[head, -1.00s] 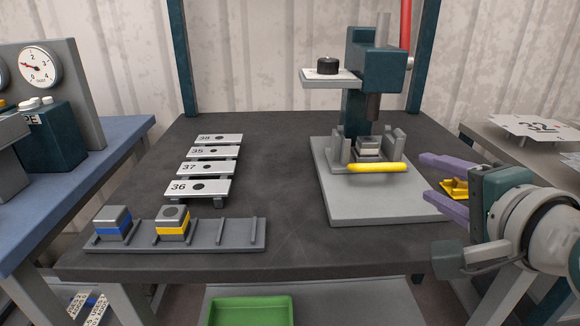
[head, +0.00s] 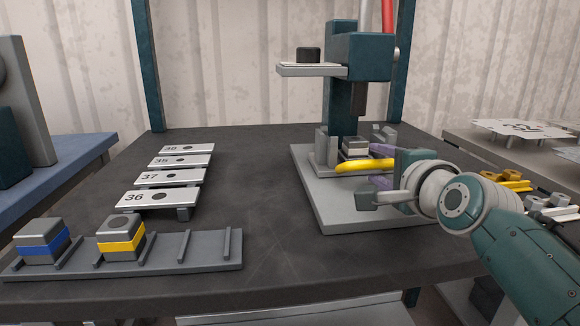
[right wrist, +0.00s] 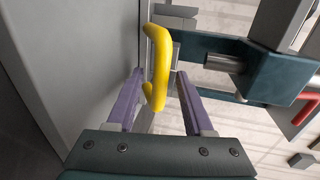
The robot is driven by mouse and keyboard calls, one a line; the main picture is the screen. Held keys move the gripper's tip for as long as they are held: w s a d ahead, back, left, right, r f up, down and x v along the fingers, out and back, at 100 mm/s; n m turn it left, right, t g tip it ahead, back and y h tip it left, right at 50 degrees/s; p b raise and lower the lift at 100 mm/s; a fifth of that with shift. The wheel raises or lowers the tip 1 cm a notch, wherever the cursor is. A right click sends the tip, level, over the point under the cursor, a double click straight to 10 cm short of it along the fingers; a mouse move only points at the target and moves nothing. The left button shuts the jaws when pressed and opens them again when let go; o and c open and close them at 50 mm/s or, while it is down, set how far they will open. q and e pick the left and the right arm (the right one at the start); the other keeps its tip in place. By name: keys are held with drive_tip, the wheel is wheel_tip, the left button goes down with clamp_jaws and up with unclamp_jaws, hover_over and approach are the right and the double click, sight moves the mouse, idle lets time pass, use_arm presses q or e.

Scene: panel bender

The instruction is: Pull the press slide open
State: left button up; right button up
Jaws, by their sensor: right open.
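The press (head: 360,58) stands at the back right of the dark table on a grey base plate (head: 312,200). Its slide's yellow handle (head: 350,167) sticks out low at the front; a grey block (head: 355,146) sits behind it, beneath the ram. My right gripper (head: 378,166) is open at the handle's right end, its purple fingers partly hidden by the gripper body. In the right wrist view the yellow handle (right wrist: 159,60) lies between the two open fingers (right wrist: 160,76), with gaps visible beside it. My left gripper is not in view.
Several numbered plates (head: 160,198) stand in a row left of the press. A grey rack (head: 205,253) in front holds a blue-banded block (head: 42,243) and a yellow-banded block (head: 120,238). The table between rack and press is clear. A side table (head: 470,150) stands at right.

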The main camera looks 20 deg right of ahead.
drive_tip(key=shift+w+d, duration=0.1)
drive_tip(key=shift+w, duration=0.15)
clamp_jaws()
idle(0.3)
idle(0.9)
